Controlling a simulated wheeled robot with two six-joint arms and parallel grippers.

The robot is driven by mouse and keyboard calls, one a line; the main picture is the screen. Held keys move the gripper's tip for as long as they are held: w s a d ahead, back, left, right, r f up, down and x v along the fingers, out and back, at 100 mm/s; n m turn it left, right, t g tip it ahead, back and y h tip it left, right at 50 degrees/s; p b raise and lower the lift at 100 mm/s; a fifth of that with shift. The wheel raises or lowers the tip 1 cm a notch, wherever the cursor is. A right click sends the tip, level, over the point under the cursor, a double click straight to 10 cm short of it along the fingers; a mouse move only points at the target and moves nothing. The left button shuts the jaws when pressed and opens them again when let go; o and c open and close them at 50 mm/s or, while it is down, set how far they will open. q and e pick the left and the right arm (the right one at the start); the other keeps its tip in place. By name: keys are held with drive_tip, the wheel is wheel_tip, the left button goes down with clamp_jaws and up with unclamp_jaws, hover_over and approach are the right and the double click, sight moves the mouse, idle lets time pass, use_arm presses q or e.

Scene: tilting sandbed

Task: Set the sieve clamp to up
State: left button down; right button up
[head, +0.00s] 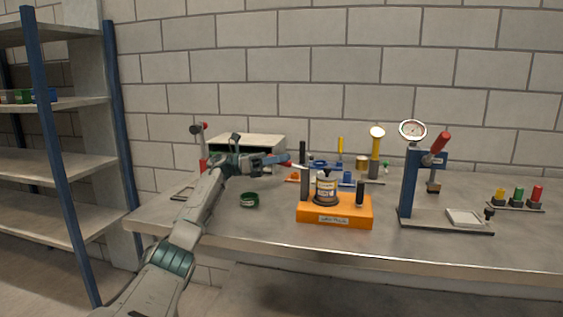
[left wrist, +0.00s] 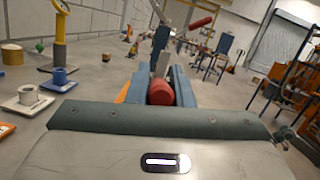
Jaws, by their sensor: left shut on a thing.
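My left gripper (head: 276,160) reaches over the table from the left, behind the orange base (head: 335,218). In the left wrist view its two blue fingers (left wrist: 171,88) are shut on a red knob (left wrist: 160,92). In the head view a small bit of red shows at the fingertips. I take the red knob to be the handle of the sieve clamp; its body is mostly hidden by my gripper and I cannot tell its setting. A grey upright bar (left wrist: 164,50) stands just beyond the fingers. My right gripper is not in view.
A jar (head: 326,187) stands on the orange base between upright posts. A blue press (head: 409,185) with a red handle (head: 436,149) is further right. A green ring (head: 249,200) lies near the front left. A yellow post (head: 376,155) stands behind. The front table edge is clear.

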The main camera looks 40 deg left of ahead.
use_arm(q)
drive_tip(key=shift+f, duration=0.1)
drive_tip(key=c, duration=1.3)
unclamp_jaws()
drive_tip(key=b+v, duration=0.1)
drive_tip(key=v, duration=1)
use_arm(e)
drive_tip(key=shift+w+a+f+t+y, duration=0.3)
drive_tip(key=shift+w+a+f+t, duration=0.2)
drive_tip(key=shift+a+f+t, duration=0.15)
use_arm(q)
drive_tip(key=shift+d+f, duration=0.1)
drive_tip(key=shift+f, duration=0.05)
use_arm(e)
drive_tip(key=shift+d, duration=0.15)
